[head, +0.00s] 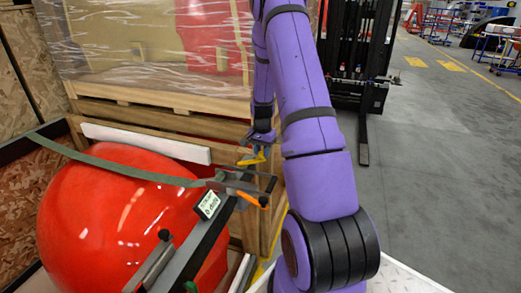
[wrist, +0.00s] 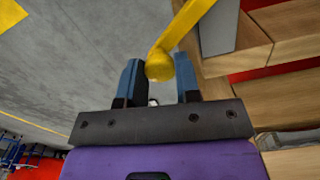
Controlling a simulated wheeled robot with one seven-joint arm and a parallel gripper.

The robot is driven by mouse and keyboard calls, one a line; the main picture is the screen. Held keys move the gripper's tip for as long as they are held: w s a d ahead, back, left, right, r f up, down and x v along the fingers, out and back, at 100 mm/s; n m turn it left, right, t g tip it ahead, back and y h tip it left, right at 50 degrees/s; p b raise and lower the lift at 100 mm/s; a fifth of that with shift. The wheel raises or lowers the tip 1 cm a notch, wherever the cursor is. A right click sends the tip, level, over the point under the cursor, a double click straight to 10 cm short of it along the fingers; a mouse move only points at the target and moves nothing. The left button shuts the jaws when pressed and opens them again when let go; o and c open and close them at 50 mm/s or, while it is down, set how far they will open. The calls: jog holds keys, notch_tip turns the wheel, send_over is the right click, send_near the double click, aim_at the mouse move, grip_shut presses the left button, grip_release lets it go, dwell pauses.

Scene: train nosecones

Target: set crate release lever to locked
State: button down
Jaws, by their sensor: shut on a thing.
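The crate release lever is a yellow bar with a rounded knob (wrist: 160,66). In the head view a small part of the yellow lever (head: 252,160) shows at the corner of the wooden crate, just below my gripper. My gripper (head: 257,147) reaches down beside the crate, partly hidden by my purple arm. In the wrist view the two blue-and-black fingers of my gripper (wrist: 158,70) stand on both sides of the knob and are shut on it. The lever bar runs up and right from the knob. Its pivot is not clearly visible.
A metal bar with an orange handle (head: 252,199) and a small display (head: 209,205) crosses in front. A forklift (head: 362,60) stands behind. Grey floor (head: 440,170) is clear at right.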

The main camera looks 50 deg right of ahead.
aim_at(262, 159)
jog(key=shift+s+a+m, duration=0.6)
jog(key=shift+a+m, duration=0.1)
jog(key=shift+m, duration=0.55)
jog(key=shift+s+a+m, duration=0.65)
jog(key=shift+a+m, duration=0.1)
jog(key=shift+m, duration=0.45)
jog(key=shift+s+a+m, duration=0.6)
jog(key=shift+a+m, duration=0.1)
jog(key=shift+m, duration=0.55)
jog(key=c, duration=0.8)
grip_release()
jog(key=shift+r, duration=0.1)
notch_tip(262, 159, up, 11)
jog(key=shift+f, duration=0.2)
jog(key=shift+a, duration=0.1)
